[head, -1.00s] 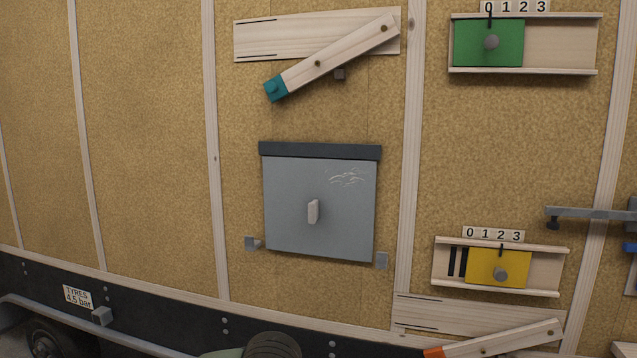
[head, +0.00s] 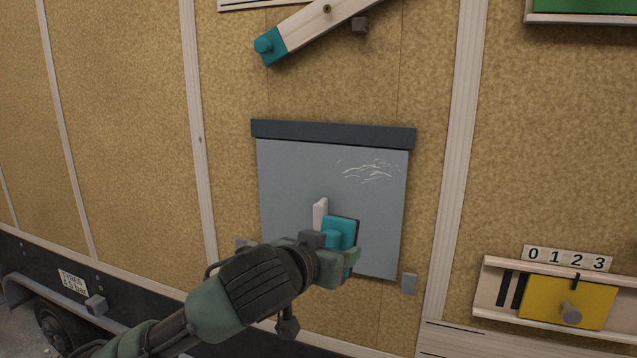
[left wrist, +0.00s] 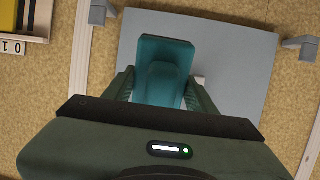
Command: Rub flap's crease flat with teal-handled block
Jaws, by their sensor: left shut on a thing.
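The grey flap (head: 285,180) hangs on the wall under a dark top strip (head: 330,134). White crease lines (head: 370,171) show at its upper right. My left gripper (head: 335,250) is shut on the teal-handled block (head: 342,230), in front of the flap's lower right part, below the crease. In the left wrist view the block (left wrist: 164,60) sits between both fingers, with the flap (left wrist: 235,65) behind it. I cannot tell whether the block touches the flap. My right gripper is not in view.
Small grey brackets (head: 409,283) sit near the flap's lower corners. A teal-tipped wooden lever (head: 325,25) is above the flap. A yellow slider (head: 567,302) with a number scale is at lower right. Bare wall lies left of the flap.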

